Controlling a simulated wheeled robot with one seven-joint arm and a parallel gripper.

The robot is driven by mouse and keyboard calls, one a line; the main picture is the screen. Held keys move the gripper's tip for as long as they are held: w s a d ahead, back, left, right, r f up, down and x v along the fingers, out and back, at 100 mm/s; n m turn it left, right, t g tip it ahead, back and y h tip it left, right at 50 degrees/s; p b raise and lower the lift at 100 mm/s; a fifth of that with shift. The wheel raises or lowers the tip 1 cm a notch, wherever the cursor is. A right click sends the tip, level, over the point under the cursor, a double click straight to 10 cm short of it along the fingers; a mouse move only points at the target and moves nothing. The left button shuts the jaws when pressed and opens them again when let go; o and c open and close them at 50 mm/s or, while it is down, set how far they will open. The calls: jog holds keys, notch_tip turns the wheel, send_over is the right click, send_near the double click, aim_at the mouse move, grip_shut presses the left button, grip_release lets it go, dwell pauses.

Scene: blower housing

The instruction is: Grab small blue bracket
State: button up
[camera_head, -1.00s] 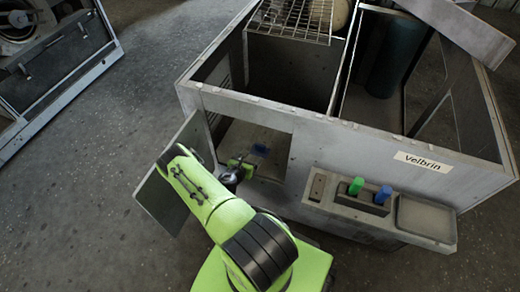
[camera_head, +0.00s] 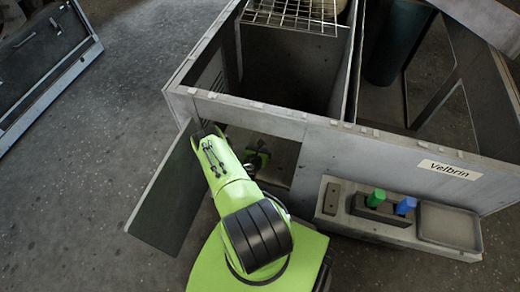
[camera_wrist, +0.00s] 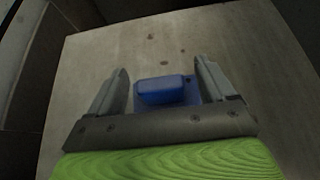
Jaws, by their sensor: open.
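The small blue bracket (camera_wrist: 165,90) lies on the flat floor inside the housing, in the middle of the wrist view. It has a raised block on a flat plate. My gripper (camera_wrist: 163,82) is open, with one finger on each side of the bracket. The gripper's front bar hides the near part of the plate. I cannot tell whether the fingers touch the bracket. In the head view my gripper (camera_head: 257,155) is inside the door opening of the grey housing (camera_head: 240,110), and the bracket is hidden there.
A hinged door (camera_head: 165,197) stands open left of my arm. A ledge right of the opening carries a block with a green peg (camera_head: 376,198) and a blue peg (camera_head: 405,205), and a shallow tray (camera_head: 448,226). A wire rack (camera_head: 292,14) lies on top.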

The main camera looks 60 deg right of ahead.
jog(key=c, duration=1.1)
